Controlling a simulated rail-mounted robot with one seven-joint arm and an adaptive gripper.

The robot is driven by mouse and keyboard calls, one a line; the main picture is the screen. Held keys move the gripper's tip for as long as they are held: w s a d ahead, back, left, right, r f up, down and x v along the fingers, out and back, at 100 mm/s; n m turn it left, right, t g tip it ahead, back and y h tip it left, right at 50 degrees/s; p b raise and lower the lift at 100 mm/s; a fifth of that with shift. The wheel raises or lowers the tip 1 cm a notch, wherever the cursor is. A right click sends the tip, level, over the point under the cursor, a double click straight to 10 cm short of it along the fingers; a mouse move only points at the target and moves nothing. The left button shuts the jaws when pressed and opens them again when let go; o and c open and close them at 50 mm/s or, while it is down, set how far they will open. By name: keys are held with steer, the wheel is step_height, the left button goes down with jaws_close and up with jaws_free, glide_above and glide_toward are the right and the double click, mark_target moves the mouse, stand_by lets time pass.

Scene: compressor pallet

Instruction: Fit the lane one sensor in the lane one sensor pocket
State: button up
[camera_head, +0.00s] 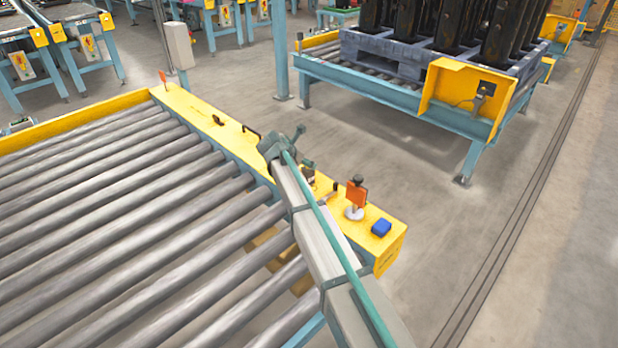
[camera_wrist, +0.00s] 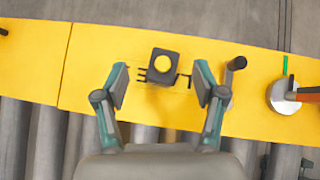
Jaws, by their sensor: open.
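In the wrist view a dark square block with a round yellow top (camera_wrist: 163,65) stands on the yellow rail (camera_wrist: 225,45); it looks like the sensor, but no label shows. Small dark prongs or slots show at its left side. My gripper (camera_wrist: 161,84) is open and empty, its two fingers spread to the left and right of the block, apart from it. Whether the fingertips are down at the block's height I cannot tell. I cannot make out the lane one sensor pocket for certain. In the head view my arm hides part of this stretch of rail.
A black knob (camera_wrist: 237,64) stands just right of the right finger. Farther right is a pale round base (camera_wrist: 281,95) with an orange plate (camera_head: 356,194). Rollers (camera_head: 130,220) run along the rail's near side.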

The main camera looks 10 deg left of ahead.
steer(key=shift+s+b+x, duration=0.15)
steer(key=shift+b+x, duration=0.2)
steer(key=shift+x, duration=1.4)
steer(key=shift+s+b+x, duration=0.15)
steer(key=shift+b+x, duration=0.2)
steer(key=shift+x, duration=1.4)
steer(key=shift+d+f, duration=0.1)
steer(key=shift+d, duration=0.05)
steer(key=shift+c, duration=0.2)
jaws_close()
